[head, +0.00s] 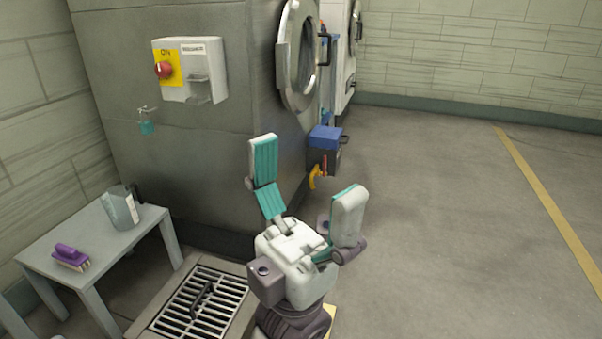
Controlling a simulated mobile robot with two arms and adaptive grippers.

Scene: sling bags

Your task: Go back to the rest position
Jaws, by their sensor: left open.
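My left gripper (308,190) is in the lower middle of the head view. Its two teal-padded fingers point up and stand wide apart, with nothing between them. It is in front of the large grey machine, above the floor and just right of the floor grate. My right gripper is not in view.
A grey table (60,232) at the left bears a purple brush (71,256) and a grey jug (121,207). A floor grate (200,300) lies beside it. The grey machine (190,130) carries a switch box (190,70). The floor (450,220) at the right is clear.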

